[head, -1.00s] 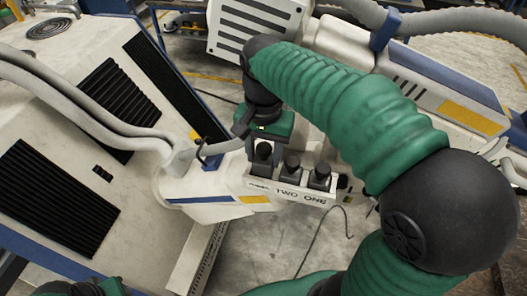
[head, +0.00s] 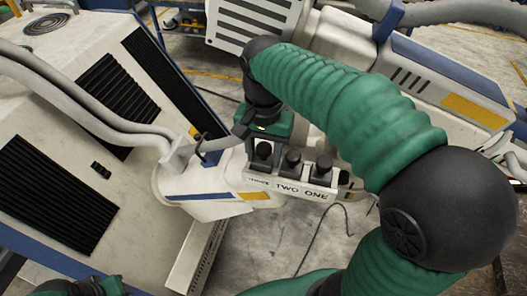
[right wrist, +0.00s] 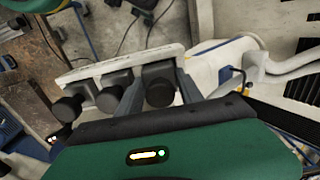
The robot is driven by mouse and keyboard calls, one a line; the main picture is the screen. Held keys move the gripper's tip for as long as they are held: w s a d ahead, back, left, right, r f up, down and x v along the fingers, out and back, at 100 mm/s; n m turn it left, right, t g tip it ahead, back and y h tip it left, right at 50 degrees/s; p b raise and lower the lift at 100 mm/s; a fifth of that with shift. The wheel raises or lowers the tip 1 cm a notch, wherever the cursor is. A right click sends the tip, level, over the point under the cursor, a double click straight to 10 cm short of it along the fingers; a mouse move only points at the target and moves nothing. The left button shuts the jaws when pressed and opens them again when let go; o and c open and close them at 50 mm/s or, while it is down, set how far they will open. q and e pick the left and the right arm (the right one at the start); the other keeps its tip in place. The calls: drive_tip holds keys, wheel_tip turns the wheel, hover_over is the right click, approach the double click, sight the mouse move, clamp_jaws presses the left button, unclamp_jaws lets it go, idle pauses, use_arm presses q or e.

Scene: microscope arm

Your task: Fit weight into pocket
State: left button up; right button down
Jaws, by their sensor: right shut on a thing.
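A white rack (head: 290,190) with labels, "TWO" and "ONE" legible and the left one too small to read, carries black weights with round knobs. My right gripper (head: 262,143) is shut on the leftmost weight (head: 263,153). In the right wrist view, the fingers of the right gripper (right wrist: 161,92) stand on either side of this weight (right wrist: 159,72). The middle weight (head: 292,162) and the right weight (head: 321,170) sit in the rack beside it. The held weight's bottom and its pocket are hidden, so I cannot tell how deep it sits. My left gripper is out of view.
A large white cabinet (head: 150,120) with black vents fills the left side. Grey hoses (head: 85,105) run from it towards the rack. White machine housings (head: 440,80) stand behind and to the right. Bare concrete floor and a thin cable (head: 317,235) lie below the rack.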

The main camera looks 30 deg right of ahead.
drive_tip(key=shift+f, duration=0.15)
drive_tip(key=c, duration=0.8)
unclamp_jaws()
drive_tip(key=shift+o, duration=0.6)
drive_tip(key=shift+a, duration=0.15)
drive_tip(key=shift+r, duration=0.2)
wheel_tip(320, 180, up, 16)
drive_tip(key=b, duration=0.1)
drive_tip(key=shift+w+r, duration=0.15)
drive_tip(key=shift+r, duration=0.05)
